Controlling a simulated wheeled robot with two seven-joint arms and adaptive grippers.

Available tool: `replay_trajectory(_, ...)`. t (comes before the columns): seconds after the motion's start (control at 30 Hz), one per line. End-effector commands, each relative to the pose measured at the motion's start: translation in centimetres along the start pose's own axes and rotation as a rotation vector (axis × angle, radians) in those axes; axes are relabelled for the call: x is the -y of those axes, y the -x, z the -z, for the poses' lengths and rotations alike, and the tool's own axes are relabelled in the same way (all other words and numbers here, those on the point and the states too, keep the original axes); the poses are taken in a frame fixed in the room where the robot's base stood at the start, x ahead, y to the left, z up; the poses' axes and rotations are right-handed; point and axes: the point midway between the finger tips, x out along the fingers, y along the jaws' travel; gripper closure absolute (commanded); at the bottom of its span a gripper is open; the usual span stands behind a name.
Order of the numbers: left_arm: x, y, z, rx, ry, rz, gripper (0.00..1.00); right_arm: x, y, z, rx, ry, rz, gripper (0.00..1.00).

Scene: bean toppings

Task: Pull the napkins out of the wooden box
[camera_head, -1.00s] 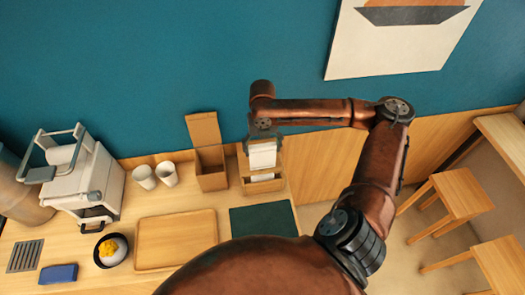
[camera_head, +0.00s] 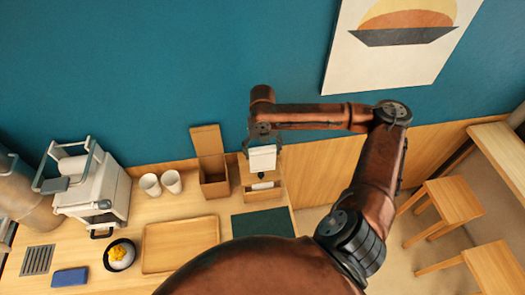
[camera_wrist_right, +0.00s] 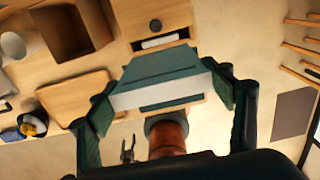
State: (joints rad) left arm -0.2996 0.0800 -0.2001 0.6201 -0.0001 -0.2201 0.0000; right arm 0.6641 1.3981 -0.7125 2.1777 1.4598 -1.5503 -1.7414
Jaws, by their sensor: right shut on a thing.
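My right gripper (camera_head: 263,141) is shut on a white stack of napkins (camera_head: 262,159) and holds it above the wooden box (camera_head: 276,194), by the teal wall. The box is small, with an open front slot, and a white strip (camera_head: 262,186) shows inside it. In the right wrist view the fingers (camera_wrist_right: 162,98) stand either side of the napkins (camera_wrist_right: 160,93), which show as a white band. The wooden box (camera_wrist_right: 183,21) is beyond them there, apart from the napkins, with white in its dark slot. My left gripper is not in view.
A taller open wooden box (camera_head: 213,190) stands close on the left, with two white cups (camera_head: 161,183) beyond. A wooden tray (camera_head: 180,243) and dark green mat (camera_head: 262,224) lie in front. A white machine (camera_head: 92,195) stands at left.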

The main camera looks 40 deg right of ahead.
Motion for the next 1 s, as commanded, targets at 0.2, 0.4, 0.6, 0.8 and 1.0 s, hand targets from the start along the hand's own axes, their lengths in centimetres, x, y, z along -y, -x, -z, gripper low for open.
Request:
replay_trajectory(0.2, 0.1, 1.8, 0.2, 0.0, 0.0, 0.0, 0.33, 0.0, 1.7, 0.0, 0.001, 0.0, 0.0, 0.35)
replay_trajectory(0.4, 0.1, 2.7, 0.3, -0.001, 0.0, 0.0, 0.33, 0.0, 3.2, 0.0, 0.001, 0.0, -0.001, 0.35)
replay_trajectory(0.6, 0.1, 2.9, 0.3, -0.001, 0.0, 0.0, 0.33, 0.0, 4.5, -0.1, 0.002, 0.0, 0.0, 0.35)
replay_trajectory(0.8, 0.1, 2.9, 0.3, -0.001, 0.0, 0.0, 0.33, 0.0, 5.9, 0.0, 0.002, 0.0, -0.001, 0.35)
replay_trajectory(1.0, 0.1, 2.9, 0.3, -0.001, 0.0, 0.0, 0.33, 0.0, 6.2, 0.0, 0.0, 0.0, 0.0, 0.35)
